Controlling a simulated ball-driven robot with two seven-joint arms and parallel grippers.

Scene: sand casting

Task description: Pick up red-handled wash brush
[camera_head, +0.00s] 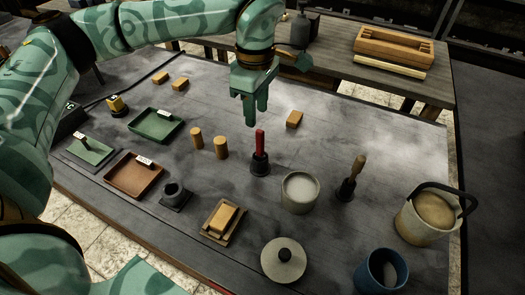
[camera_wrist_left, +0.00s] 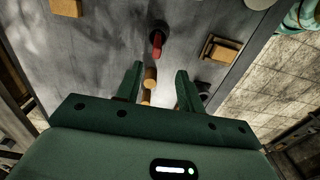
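The red-handled wash brush (camera_head: 260,148) stands upright on the grey table, its red handle up and a dark base at the bottom. My left gripper (camera_head: 256,118) hangs just above and behind the brush in the head view, fingers pointing down, apart from it. In the left wrist view the brush (camera_wrist_left: 157,42) shows ahead of the fingers. The two fingers of that gripper (camera_wrist_left: 158,78) are spread with nothing held between them. My right gripper is not in view.
A wooden-handled brush (camera_head: 351,180) stands to the right, past a white pot (camera_head: 300,192). Two wooden cylinders (camera_head: 209,146) stand to the left. A wooden block (camera_head: 294,119), a green tray (camera_head: 156,125) and a handled bucket (camera_head: 429,212) are also on the table.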

